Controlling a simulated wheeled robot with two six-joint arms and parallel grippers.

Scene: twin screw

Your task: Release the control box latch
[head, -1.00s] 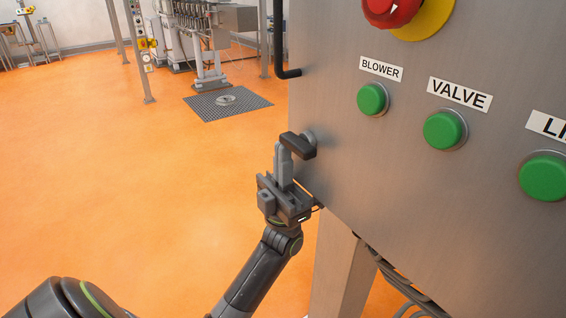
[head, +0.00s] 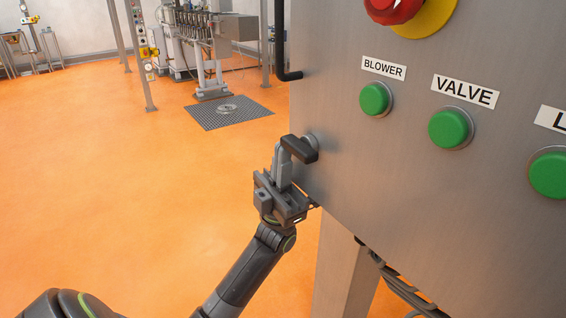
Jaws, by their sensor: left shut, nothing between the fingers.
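The control box (head: 355,165) is a large grey metal cabinet filling the right of the head view. Its latch (head: 300,149) is a dark handle on a round silver base, near the box's left edge and below the black bar handle. The latch lies roughly level, tilted slightly down to the right. My left gripper (head: 281,160) points up at the latch's left end. Its fingers are shut and empty, with the tips touching or very near the latch; the exact contact is hard to tell. My right gripper is out of view.
The box front has green buttons labelled BLOWER (head: 375,99) and VALVE (head: 450,128), another green button (head: 553,173), and a red emergency knob (head: 392,8). A post (head: 345,270) and cables (head: 390,280) are below. Open orange floor (head: 120,180) lies to the left.

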